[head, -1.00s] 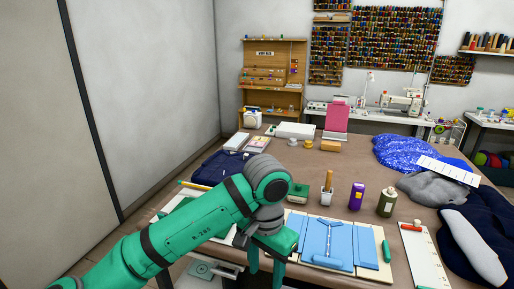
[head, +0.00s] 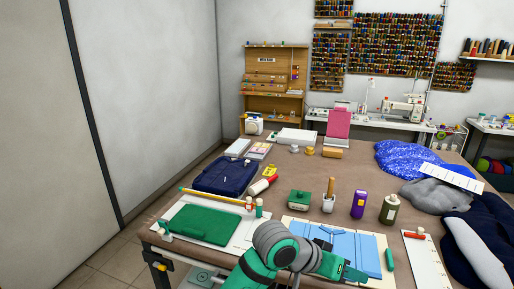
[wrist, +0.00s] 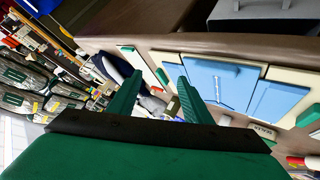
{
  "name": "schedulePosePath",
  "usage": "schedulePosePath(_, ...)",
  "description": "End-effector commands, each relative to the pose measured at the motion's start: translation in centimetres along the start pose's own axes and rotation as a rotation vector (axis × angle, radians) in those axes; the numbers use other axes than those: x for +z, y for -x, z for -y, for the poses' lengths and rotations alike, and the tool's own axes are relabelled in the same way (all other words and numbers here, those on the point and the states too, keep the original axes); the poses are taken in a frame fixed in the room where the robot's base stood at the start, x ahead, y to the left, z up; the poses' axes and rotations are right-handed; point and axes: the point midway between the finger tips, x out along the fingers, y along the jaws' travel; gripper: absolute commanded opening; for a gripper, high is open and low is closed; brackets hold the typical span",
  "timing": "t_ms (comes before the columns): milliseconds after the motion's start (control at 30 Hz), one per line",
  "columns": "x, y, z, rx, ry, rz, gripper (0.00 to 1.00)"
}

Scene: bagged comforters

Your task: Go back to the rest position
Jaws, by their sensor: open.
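My gripper (head: 352,273) is at the bottom middle of the head view, low by the near edge of the table, its green fingers pointing right. In the wrist view my gripper (wrist: 160,88) has its two fingers spread apart with nothing between them. It is beside a pale board with a folded light-blue cloth (head: 345,242), which also shows in the wrist view (wrist: 218,85). My arm hides part of that board's near left side.
The brown table (head: 300,170) carries a folded green cloth (head: 205,224), a dark blue folded garment (head: 225,176), a purple bottle (head: 358,204), an olive bottle (head: 390,209) and a brush cup (head: 328,200). A sparkly blue cloth (head: 405,157) and dark bundles lie at right.

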Motion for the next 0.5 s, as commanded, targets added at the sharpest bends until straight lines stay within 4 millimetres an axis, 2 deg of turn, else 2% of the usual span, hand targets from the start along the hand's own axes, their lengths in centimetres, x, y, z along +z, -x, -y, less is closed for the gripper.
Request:
schedulePosePath(33, -0.3, -0.9, -0.6, 0.032, 0.017, -0.053, 0.45)
schedulePosePath(200, -1.8, -2.4, -1.6, 0.097, 0.073, -0.240, 0.45)
schedulePosePath(500, -2.5, -3.7, -1.2, 0.137, 0.209, -0.542, 0.45)
